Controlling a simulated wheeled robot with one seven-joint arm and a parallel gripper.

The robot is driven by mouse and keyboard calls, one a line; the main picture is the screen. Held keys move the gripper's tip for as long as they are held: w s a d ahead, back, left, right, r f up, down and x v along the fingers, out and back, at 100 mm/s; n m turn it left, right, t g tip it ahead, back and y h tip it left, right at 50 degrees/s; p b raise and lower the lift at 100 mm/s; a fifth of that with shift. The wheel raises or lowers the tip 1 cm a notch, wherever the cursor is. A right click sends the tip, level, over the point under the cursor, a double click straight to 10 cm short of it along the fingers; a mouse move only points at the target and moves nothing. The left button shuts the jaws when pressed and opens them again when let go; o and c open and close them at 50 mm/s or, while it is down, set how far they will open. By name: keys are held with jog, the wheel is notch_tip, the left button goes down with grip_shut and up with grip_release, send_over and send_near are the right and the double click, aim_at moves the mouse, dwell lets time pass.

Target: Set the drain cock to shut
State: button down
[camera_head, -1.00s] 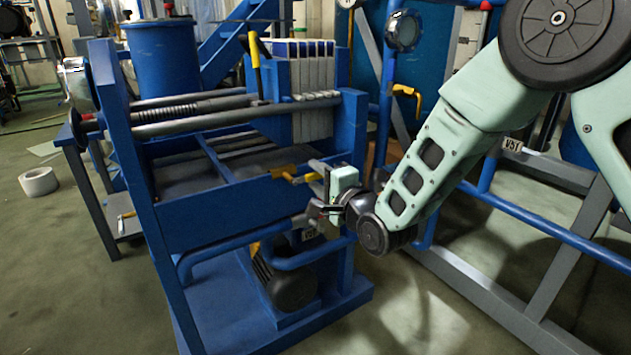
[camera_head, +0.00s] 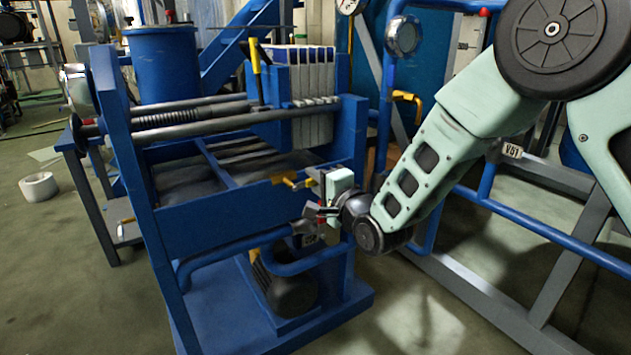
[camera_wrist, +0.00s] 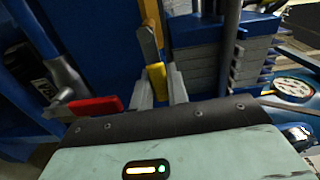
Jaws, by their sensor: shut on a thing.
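A yellow lever handle (camera_wrist: 157,76) stands between my gripper's two grey fingers (camera_wrist: 159,88) in the wrist view, and they are shut on it. In the head view my gripper (camera_head: 318,180) is at the front right of the blue press frame, beside a yellow handle (camera_head: 291,181). The fingertips are small there and partly hidden. A red lever (camera_wrist: 96,107) on a metal pipe fitting lies left of my fingers in the wrist view. No readable label shows which handle is the drain cock.
The blue press frame (camera_head: 215,213) and its curved lower pipe (camera_head: 235,245) are close to my gripper. A blue pipe rack (camera_head: 540,222) stands at the right. White plates (camera_head: 312,75) stand in the press. A gauge (camera_wrist: 292,87) shows at right in the wrist view.

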aim_at(294, 185)
jog(key=r+n, duration=0.1)
jog(key=n, duration=0.1)
jog(key=r+n+p, duration=0.1)
jog(key=n, duration=0.1)
jog(key=shift+s+a, duration=0.15)
jog(key=shift+a, duration=0.05)
jog(key=n, duration=0.2)
jog(key=a+r+n, duration=0.1)
jog(key=n, duration=0.1)
jog(key=s+n+p, duration=0.1)
jog(key=n, duration=0.1)
jog(key=shift+a+r, duration=0.15)
jog(key=shift+r, duration=0.25)
jog(key=n, duration=0.1)
jog(key=a+n, duration=0.1)
jog(key=s+n, duration=0.1)
jog(key=n, duration=0.1)
jog(key=shift+a+r, duration=0.25)
jog(key=shift+r, duration=0.15)
jog(key=shift+s+a+n, duration=0.2)
jog(key=shift+a+n, duration=0.1)
jog(key=shift+n, duration=0.55)
jog(key=shift+s+a+n, duration=0.2)
jog(key=shift+a+n, duration=0.05)
jog(key=shift+n, duration=0.6)
jog(key=c, duration=1.4)
grip_release()
jog(key=shift+r, duration=0.1)
jog(key=shift+o, duration=0.2)
